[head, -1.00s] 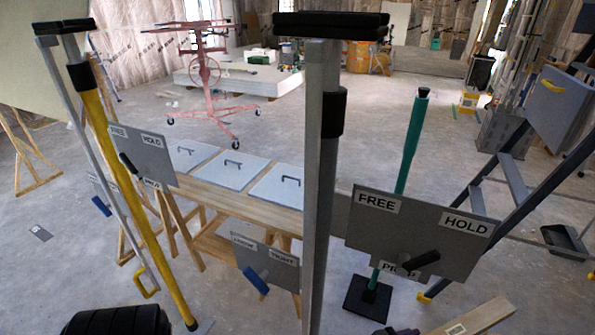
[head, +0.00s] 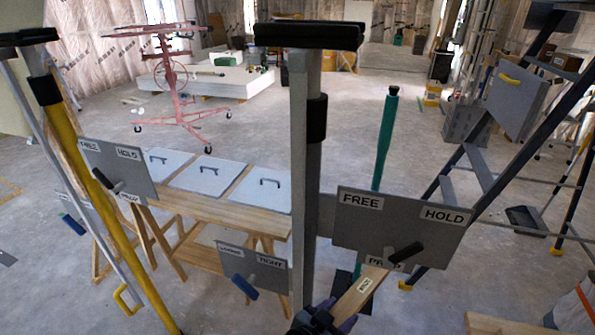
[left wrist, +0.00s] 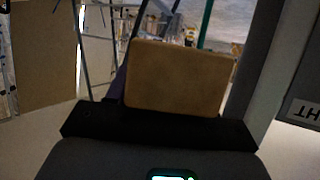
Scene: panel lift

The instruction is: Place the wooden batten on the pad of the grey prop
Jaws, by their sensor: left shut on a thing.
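The grey prop (head: 306,190) stands upright in the middle of the head view, with a flat black pad (head: 308,36) on top; nothing lies on the pad. The wooden batten (head: 358,296) is low in the head view, right of the grey prop, and slants up to the right. My left gripper (head: 325,318) is shut on the batten's near end, well below the pad in the picture. The left wrist view shows the batten's brown end face (left wrist: 178,78) above the dark gripper body. My right gripper is not in view.
A grey FREE/HOLD panel (head: 352,228) with a black lever stands close beyond the batten. A yellow prop (head: 100,190) stands left. A trestle bench (head: 240,212) is behind. A stepladder (head: 482,170) is right. Another wooden piece (head: 487,322) lies lower right.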

